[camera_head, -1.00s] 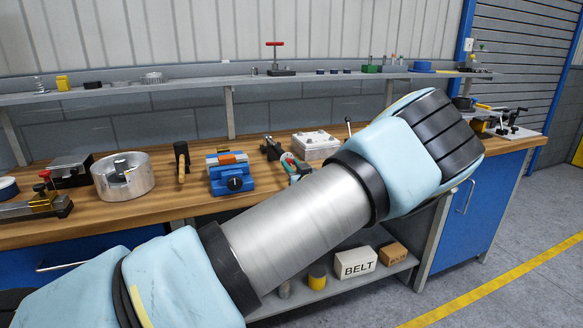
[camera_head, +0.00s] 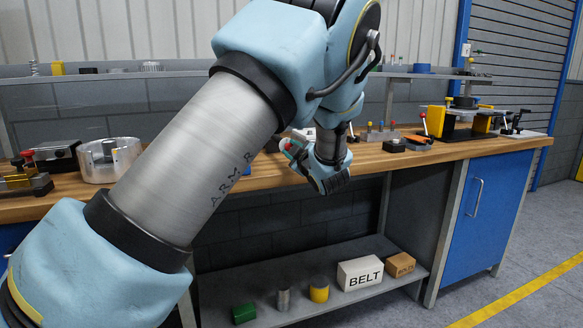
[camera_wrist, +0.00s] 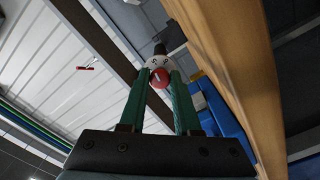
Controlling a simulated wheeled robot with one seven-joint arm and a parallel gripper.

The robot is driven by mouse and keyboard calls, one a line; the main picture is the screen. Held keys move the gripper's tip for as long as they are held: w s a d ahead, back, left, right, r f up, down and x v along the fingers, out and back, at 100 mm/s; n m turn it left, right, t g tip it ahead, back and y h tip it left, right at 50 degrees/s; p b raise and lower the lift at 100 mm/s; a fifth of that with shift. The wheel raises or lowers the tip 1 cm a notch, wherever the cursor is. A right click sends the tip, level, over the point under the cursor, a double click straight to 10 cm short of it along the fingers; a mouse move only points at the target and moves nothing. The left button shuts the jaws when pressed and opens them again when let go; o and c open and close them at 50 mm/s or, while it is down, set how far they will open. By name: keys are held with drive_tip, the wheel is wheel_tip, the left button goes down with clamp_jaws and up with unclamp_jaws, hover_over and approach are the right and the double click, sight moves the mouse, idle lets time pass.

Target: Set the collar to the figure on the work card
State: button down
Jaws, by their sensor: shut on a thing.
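My gripper (camera_head: 291,149) is at the front edge of the bench, partly behind my own forearm.
The wooden bench (camera_head: 400,157) carries a silver round housing (camera_head: 97,165) at left and a yellow-and-black fixture (camera_head: 452,122) at right. A lower shelf holds a BELT box (camera_head: 360,272). Grey floor (camera_head: 500,255) is open at right.

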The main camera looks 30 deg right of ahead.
drive_tip(key=n+b, duration=0.2)
drive_tip(key=b, duration=0.1)
drive_tip(key=n+b, duration=0.2)
drive_tip(key=b, duration=0.2)
drive_tip(key=n+b, duration=0.2)
drive_tip(key=b, duration=0.1)
drive_tip(key=shift+f, duration=0.3)
drive_tip(key=n+b, duration=0.2)
drive_tip(key=b, duration=0.1)
drive_tip(key=shift+r, duration=0.1)
drive_tip(key=shift+r+n+b, duration=0.2)
drive_tip(key=shift+n+b, duration=0.7)
drive_tip(key=shift+b, duration=0.15)
drive_tip(key=c, duration=0.6)
unclamp_jaws()
drive_tip(key=shift+s, duration=0.1)
drive_tip(key=s, duration=0.3)
drive_tip(key=s+a, duration=0.1)
drive_tip(key=s, duration=0.6)
drive_tip(key=shift+s+a, duration=0.15)
drive_tip(key=shift+s, duration=0.1)
